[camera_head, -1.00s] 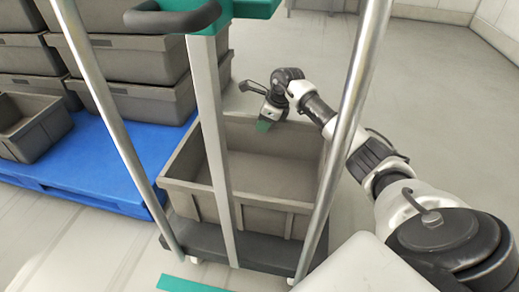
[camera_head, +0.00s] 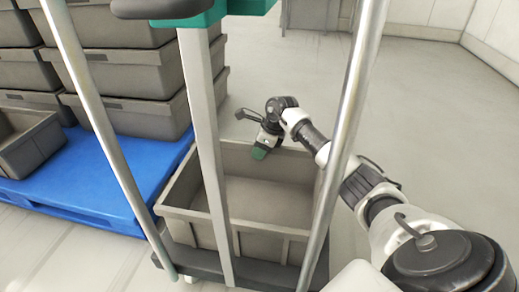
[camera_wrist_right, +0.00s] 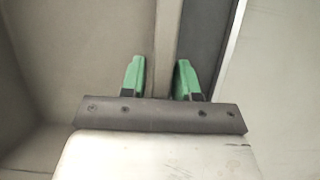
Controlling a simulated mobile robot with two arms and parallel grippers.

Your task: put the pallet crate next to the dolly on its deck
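A grey open crate (camera_head: 190,225) sits on the dark deck of the dolly (camera_head: 255,275) in the head view. It is upright, and its inside looks empty. My right gripper (camera_head: 260,153) is at the crate's far wall, pointing down, with green fingertips. In the right wrist view, the two green fingers of my right gripper (camera_wrist_right: 160,78) are apart, with the crate's wall (camera_wrist_right: 166,45) showing between them. The left finger looks clear of the wall. My left gripper is not in view.
A blue pallet (camera_head: 100,190) at left bears stacked grey crates (camera_head: 125,75) and a single open crate (camera_head: 30,150) at its near side. Upright metal poles (camera_head: 345,120) and a pale post (camera_head: 205,130) stand in front of the crate. Floor (camera_head: 430,130) at right is clear.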

